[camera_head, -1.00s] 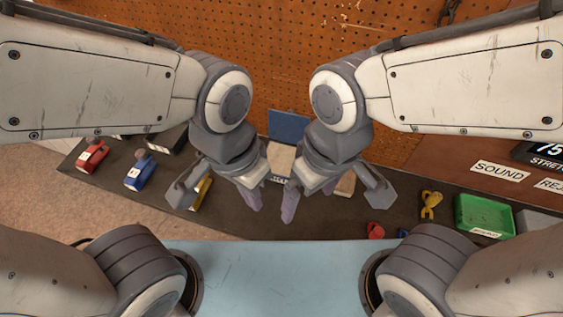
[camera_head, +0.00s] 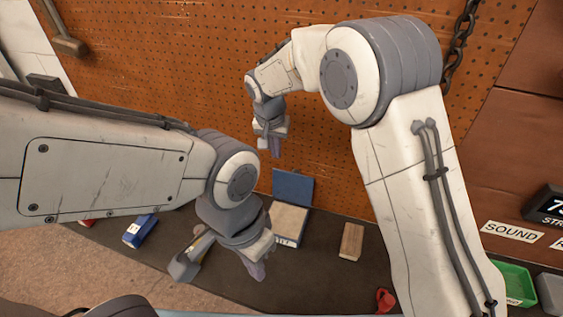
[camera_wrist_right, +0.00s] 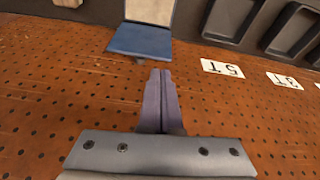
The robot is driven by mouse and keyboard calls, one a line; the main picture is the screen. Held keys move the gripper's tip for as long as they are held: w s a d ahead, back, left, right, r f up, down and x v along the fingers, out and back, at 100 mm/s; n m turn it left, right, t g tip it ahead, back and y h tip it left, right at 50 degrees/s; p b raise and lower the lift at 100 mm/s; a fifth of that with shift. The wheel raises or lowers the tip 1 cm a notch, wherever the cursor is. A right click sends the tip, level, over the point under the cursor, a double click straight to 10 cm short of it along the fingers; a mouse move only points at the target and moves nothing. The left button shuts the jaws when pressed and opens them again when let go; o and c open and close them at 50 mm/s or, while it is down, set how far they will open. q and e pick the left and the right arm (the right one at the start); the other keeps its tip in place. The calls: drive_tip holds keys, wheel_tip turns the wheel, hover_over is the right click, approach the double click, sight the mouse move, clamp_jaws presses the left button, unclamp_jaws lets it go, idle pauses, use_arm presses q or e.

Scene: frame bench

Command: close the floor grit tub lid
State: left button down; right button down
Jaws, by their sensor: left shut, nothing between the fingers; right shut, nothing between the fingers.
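The tub (camera_head: 289,224) with tan contents stands on the dark bench against the orange pegboard; its front label is too small to read. Its blue lid (camera_head: 293,187) is open, standing up at the back. My right gripper (camera_head: 270,151) is shut and empty, up by the pegboard, above and behind the lid. In the right wrist view the shut fingers (camera_wrist_right: 160,72) point toward the lid (camera_wrist_right: 140,40), with a small gap between; the tub (camera_wrist_right: 150,11) is beyond. My left gripper (camera_head: 258,272) is shut and empty, in front and left of the tub.
A wooden block (camera_head: 351,241) lies right of the tub. A red item (camera_head: 385,300) and a green tray (camera_head: 515,285) are to the right. A chain (camera_head: 459,40) hangs on the pegboard.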

sight(281, 165)
drive_tip(key=shift+m, duration=0.5)
drive_tip(key=w+f+p, duration=0.1)
drive_tip(key=f, duration=0.2)
drive_tip(key=w+f+p, duration=0.1)
drive_tip(key=w+f, duration=0.1)
drive_tip(key=f, duration=0.1)
drive_tip(key=w+d+f+p, duration=0.1)
drive_tip(key=w+f, duration=0.1)
drive_tip(key=f, duration=0.2)
drive_tip(key=shift+w+f, duration=0.1)
drive_tip(key=shift+w, duration=0.15)
drive_tip(key=shift+w+d+f, duration=0.1)
drive_tip(key=shift+f, duration=0.35)
